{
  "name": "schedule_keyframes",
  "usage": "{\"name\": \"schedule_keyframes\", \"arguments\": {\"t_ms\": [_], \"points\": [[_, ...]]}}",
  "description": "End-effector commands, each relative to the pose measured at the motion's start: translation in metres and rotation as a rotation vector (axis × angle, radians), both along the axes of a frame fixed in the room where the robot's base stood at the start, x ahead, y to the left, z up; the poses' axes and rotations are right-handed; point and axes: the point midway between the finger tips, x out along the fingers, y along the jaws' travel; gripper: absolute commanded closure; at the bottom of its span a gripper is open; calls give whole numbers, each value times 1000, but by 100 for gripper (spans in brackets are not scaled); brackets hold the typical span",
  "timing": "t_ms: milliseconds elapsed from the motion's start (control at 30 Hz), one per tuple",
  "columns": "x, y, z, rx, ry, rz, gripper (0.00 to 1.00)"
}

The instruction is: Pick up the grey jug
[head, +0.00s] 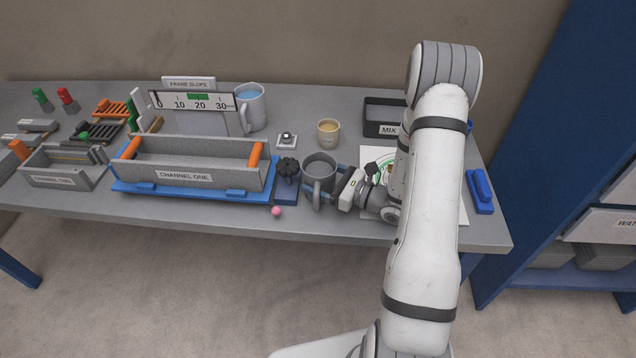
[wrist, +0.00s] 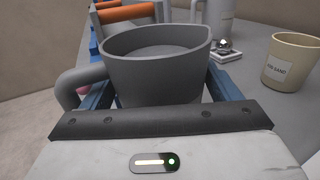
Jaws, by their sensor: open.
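The grey jug (head: 320,171) stands upright on the table, right of the channel box, with its handle toward the table's front edge. In the wrist view the jug (wrist: 155,75) fills the middle, and its handle is at the left. A grey surface shows inside it. My gripper (head: 322,184) is at the jug from the right. In the wrist view its blue fingers (wrist: 155,92) lie one on each side of the jug, open, with the jug between them. The fingertips are partly hidden behind the jug, and I cannot tell whether either finger touches it.
The channel box (head: 190,165) on its blue base and a black knob (head: 288,167) stand close left of the jug. A beige sand cup (head: 328,132) stands behind, also in the wrist view (wrist: 291,62). A pink ball (head: 277,211) lies near the front edge. A black tray (head: 385,115) is at the back right.

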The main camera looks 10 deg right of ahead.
Motion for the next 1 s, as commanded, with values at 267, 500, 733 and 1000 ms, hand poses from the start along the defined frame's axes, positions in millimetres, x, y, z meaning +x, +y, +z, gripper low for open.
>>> {"name": "schedule_keyframes", "arguments": {"t_ms": [267, 500, 733, 1000], "points": [[10, 13, -1, 0, 0, 1, 17], [10, 13, -1, 0, 0, 3, 27], [10, 13, 0, -1, 1, 3, 46], [10, 13, 0, 0, 0, 4, 59]]}}
